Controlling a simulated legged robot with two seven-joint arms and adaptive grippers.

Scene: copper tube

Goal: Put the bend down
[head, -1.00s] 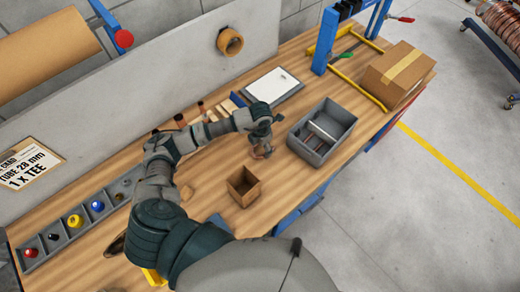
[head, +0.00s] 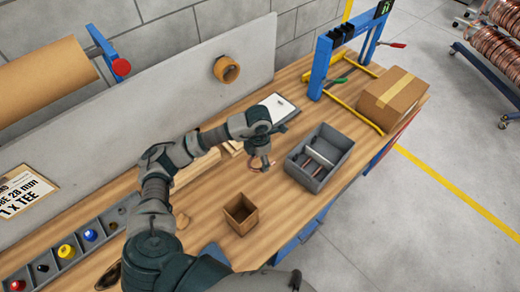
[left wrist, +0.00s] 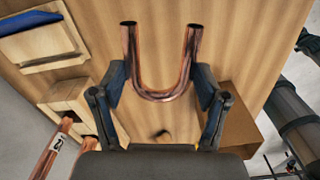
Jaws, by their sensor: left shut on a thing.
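The copper bend, a U-shaped tube (left wrist: 160,94), is in my left gripper (left wrist: 161,86). In the left wrist view the two fingers press on it from either side. Its curve faces the palm and its two open ends point away. In the head view my left gripper (head: 265,163) is over the bench, left of the grey bin, and the bend is small and mostly hidden there. I cannot tell whether the bend touches the bench top. My right gripper is not in view.
The grey bin (head: 297,177) holds tubes. A small open wooden box (head: 240,215) stands nearer me. A clipboard (head: 281,105) lies behind my gripper. A cardboard box (head: 393,98) and a blue frame (head: 322,68) are farther right. Bare wood surrounds the gripper's front side.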

